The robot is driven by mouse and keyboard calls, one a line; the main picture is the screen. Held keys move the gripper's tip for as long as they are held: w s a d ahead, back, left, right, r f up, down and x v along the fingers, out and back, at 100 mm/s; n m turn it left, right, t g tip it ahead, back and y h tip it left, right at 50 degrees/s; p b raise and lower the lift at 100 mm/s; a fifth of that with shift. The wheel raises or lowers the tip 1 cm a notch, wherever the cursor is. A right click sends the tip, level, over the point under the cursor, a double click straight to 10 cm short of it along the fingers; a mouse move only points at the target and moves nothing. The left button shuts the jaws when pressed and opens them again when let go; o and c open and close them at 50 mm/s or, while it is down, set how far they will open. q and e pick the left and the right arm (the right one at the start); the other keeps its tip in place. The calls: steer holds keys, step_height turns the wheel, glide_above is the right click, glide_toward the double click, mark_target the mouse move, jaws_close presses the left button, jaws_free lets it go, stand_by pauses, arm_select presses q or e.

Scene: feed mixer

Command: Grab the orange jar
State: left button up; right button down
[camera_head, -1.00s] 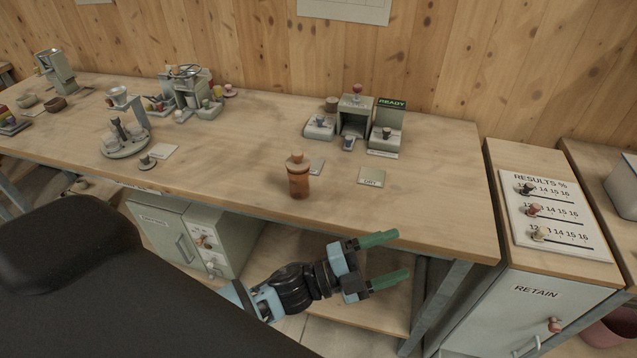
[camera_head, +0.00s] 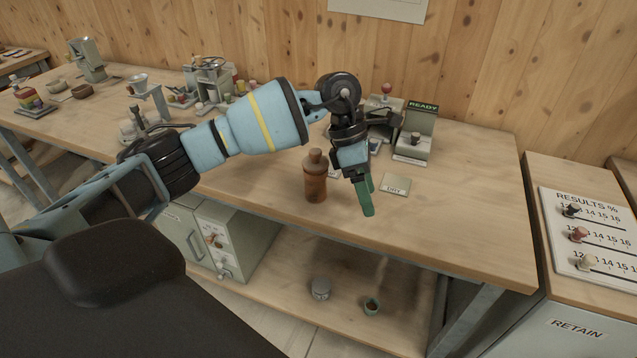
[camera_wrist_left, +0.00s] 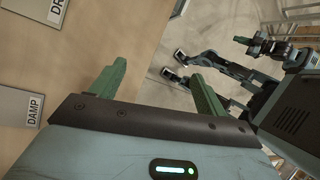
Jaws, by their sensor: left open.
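The orange jar (camera_head: 315,178) stands upright on the wooden workbench (camera_head: 260,190), near its front edge, with a brownish stopper on top. My left gripper (camera_head: 367,196) hangs just right of the jar with green fingers pointing down, and it holds nothing. In the left wrist view its green fingers (camera_wrist_left: 160,92) are spread apart, and the jar does not show there. My right gripper does not show in the head view; in the left wrist view a dark arm with a gripper (camera_wrist_left: 180,65) shows over the floor, and its jaw state is unclear.
A card marked DRY (camera_head: 396,184) lies right of my gripper; a DAMP card (camera_wrist_left: 34,105) shows in the wrist view. A READY device (camera_head: 416,132) stands behind. A results board (camera_head: 585,235) is at right.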

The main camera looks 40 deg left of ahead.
mark_target(315, 152)
arm_select(q)
steer(key=w+a+r+y, duration=0.1)
steer(key=a+r, duration=0.1)
steer(key=a, duration=0.2)
steer(key=a+r+y, duration=0.2)
steer(key=a+r, duration=0.1)
steer(key=a, duration=0.2)
steer(key=w+a+r+t+y+b, duration=0.1)
steer(key=a+r+y, duration=0.1)
steer(key=a+r, duration=0.1)
steer(key=shift+w+a+n, duration=0.3)
steer(key=shift+a+n, duration=0.1)
steer(key=shift+a, duration=0.4)
steer(key=shift+s+f+p, duration=0.2)
steer(key=shift+f+p, duration=0.1)
steer(key=shift+f, duration=3.65)
steer(key=c, duration=1.4)
steer(key=shift+r, duration=0.1)
steer(key=shift+r, duration=0.35)
step_height(315, 152, up, 3)
steer(key=shift+s+d+f, duration=0.1)
steer(key=shift+s+f, duration=0.05)
steer(key=s+d, duration=0.4)
steer(key=s, duration=0.3)
steer(key=s+d+r, duration=0.1)
steer(key=s+d, duration=0.2)
steer(key=s, duration=0.3)
steer(key=shift+s+d+r+b, duration=0.2)
steer(key=shift+s+d+b, duration=0.15)
steer(key=shift+b, duration=0.05)
